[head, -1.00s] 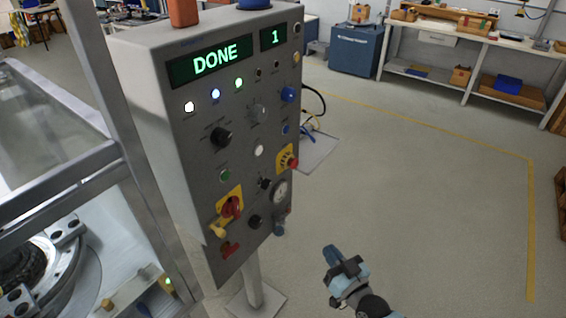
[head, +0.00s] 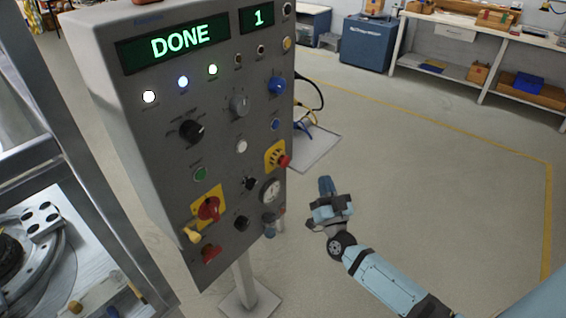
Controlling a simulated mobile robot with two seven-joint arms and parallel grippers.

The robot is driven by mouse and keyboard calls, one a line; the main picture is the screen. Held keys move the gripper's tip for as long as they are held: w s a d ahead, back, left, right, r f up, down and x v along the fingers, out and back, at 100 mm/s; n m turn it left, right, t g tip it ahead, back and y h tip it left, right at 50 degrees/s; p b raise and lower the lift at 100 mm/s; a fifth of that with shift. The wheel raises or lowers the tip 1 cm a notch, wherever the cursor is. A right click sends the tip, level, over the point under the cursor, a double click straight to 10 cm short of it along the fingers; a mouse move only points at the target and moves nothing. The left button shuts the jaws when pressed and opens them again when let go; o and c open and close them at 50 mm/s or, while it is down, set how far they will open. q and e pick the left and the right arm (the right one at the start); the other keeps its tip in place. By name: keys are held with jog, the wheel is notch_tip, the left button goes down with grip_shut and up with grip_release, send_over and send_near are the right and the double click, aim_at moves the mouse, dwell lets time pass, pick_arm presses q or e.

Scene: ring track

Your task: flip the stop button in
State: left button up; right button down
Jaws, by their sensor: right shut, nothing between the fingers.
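The grey control panel (head: 228,99) stands on a post, its display reading DONE and 1. The stop button, a red mushroom head (head: 284,161) on a yellow plate, is at the panel's right edge and stands out from its face. My right gripper (head: 326,186) is shut and empty, to the right of and a little below the stop button in the picture, apart from the panel. My left gripper is not in view.
A red rotary switch (head: 208,209) on a yellow plate, a gauge (head: 271,191) and several knobs share the panel. A metal-framed machine (head: 60,165) stands close on the left. The floor to the right is clear up to a workbench (head: 480,42) at the back.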

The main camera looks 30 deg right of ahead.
aim_at(285, 162)
dwell(0.3)
jog(key=w+a+b, duration=0.2)
jog(key=w+a, duration=0.1)
jog(key=w, duration=0.5)
jog(key=shift+a, duration=0.25)
jog(key=shift+w, duration=0.15)
dwell(1.8)
jog(key=shift+w+a, duration=0.1)
jog(key=shift+w, duration=0.2)
jog(key=shift+w+a, duration=0.2)
jog(key=shift+w, duration=0.25)
dwell(0.7)
jog(key=shift+s, duration=0.15)
jog(key=shift+s+d+p, duration=0.3)
jog(key=shift+s, duration=0.4)
